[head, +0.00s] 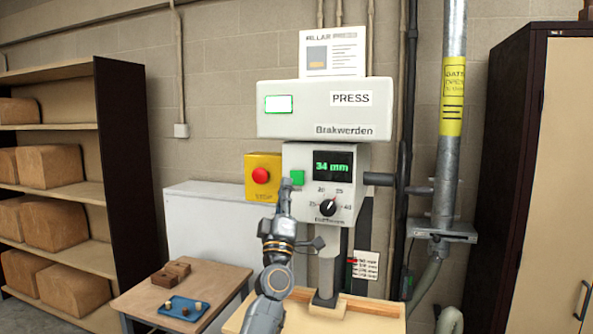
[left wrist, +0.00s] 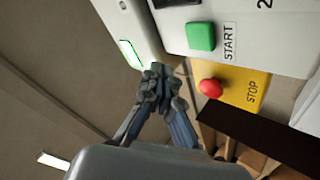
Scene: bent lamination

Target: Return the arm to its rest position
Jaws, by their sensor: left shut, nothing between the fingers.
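My left gripper (head: 286,186) is shut and empty in front of the press control box (head: 325,165). Its fingertips are close to the green START button (head: 297,177) in the head view; I cannot tell whether they touch it there. In the left wrist view the closed fingertips (left wrist: 156,72) show apart from the green button (left wrist: 201,37), below and left of it. The red STOP button (head: 261,175) sits on a yellow plate to the left of the control box; it also shows in the left wrist view (left wrist: 211,88). My right gripper is not in view.
The display reads 34 mm, above a dial (head: 328,207). A small table (head: 215,278) with a blue tray (head: 184,309) and brown blocks (head: 171,274) stands at the lower left. Shelves (head: 75,190) with boxes stand at left, a metal pipe (head: 449,170) and a cabinet (head: 550,180) at right.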

